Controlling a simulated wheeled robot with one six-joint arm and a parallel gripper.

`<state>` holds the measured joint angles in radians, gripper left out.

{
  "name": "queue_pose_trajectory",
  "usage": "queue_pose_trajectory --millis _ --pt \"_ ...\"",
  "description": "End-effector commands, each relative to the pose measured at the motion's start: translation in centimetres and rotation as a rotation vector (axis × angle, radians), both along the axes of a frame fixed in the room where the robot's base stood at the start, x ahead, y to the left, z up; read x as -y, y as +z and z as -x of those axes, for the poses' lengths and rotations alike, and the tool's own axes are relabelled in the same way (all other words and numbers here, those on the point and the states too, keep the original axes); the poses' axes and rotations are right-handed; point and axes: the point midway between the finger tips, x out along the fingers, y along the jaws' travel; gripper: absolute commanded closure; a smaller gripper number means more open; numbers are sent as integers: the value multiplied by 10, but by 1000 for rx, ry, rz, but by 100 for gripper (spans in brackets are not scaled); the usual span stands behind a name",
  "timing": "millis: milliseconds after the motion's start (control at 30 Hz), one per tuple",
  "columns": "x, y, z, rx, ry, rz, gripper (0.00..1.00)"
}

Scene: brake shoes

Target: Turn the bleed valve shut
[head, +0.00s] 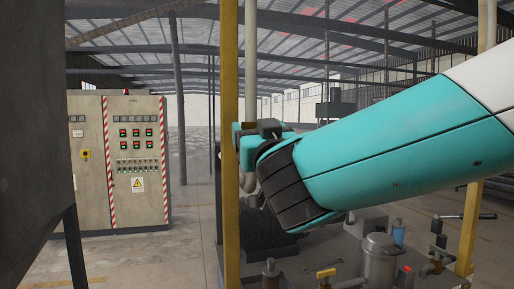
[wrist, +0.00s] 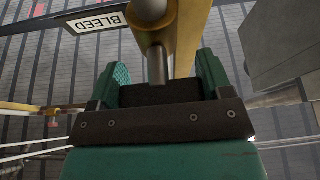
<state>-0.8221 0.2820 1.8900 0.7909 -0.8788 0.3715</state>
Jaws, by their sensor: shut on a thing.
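The bleed valve (wrist: 155,32) shows at the top of the wrist view, with a round brass-brown body, a grey stem and a yellow bar-like part running up behind it. A white label reading BLEED (wrist: 103,25) is just left of it. My gripper (wrist: 164,66) has its green fingers on either side of the valve and is shut on it. The exact contact is hard to see from this angle. In the head view my teal arm reaches in from the right and hides the valve; my gripper is partly hidden by a yellow post.
The yellow post (head: 230,200) stands close to my gripper in the head view. A control cabinet (head: 120,165) stands at the left. A grey box (wrist: 285,45) is right of the fingers.

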Motion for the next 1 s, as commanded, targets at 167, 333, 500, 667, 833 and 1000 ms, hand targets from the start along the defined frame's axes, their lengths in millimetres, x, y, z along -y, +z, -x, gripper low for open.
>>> queue_pose_trajectory --millis 167,333,500,667,833,1000 --pt "0 -6 0 -13 0 -61 51" --pt "0 -2 0 -23 2 -84 51" --pt "0 0 0 -26 3 -85 51" --pt "0 0 0 -26 3 -85 19" --pt "0 0 0 -24 3 -84 2" --pt "1 0 1 -24 2 -85 2"
